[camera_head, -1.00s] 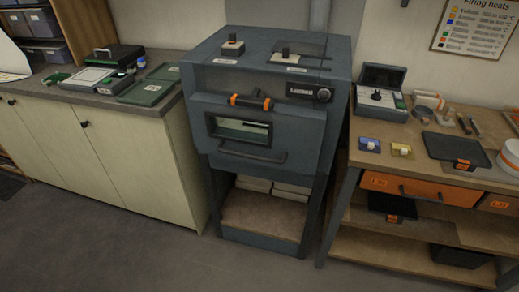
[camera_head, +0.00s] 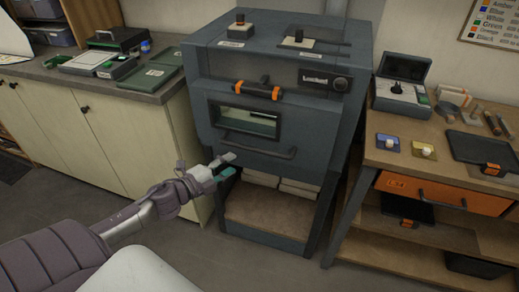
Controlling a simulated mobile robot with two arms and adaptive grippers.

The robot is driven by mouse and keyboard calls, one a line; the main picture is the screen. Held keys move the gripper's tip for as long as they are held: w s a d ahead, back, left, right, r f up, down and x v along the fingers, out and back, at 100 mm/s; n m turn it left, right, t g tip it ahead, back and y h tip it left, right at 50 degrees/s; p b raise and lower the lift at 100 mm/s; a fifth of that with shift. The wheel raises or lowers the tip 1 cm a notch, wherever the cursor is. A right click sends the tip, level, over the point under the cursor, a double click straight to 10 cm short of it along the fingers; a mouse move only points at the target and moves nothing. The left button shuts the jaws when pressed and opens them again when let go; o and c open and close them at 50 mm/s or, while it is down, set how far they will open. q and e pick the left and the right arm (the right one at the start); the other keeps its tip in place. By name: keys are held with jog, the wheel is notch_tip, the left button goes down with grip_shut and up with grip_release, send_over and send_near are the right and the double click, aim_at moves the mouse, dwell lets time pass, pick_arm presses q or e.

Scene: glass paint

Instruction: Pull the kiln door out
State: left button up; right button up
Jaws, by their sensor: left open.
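The grey kiln (camera_head: 285,55) stands in the middle of the head view. Its door (camera_head: 225,138) is closed, with a small window (camera_head: 245,121) and a dark bar handle (camera_head: 262,152) low on its front. A latch bar with orange ends (camera_head: 257,90) crosses above the window. My left gripper (camera_head: 228,165) is open and empty, in front of the door's lower left, near the handle's left end. I cannot tell whether it touches the door. My right gripper is out of view.
A workbench (camera_head: 440,165) with trays, pots and an orange drawer (camera_head: 430,190) stands close on the right. A pale cabinet (camera_head: 95,140) with a dark counter is on the left. The floor (camera_head: 270,270) in front of the kiln is clear.

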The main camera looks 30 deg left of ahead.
aim_at(253, 151)
pick_arm(q)
jog(key=p+x, duration=0.1)
jog(key=x, duration=1.1)
jog(key=shift+w+a+f, duration=0.1)
jog(key=shift+w+f, duration=0.05)
jog(key=shift+w, duration=0.15)
grip_shut()
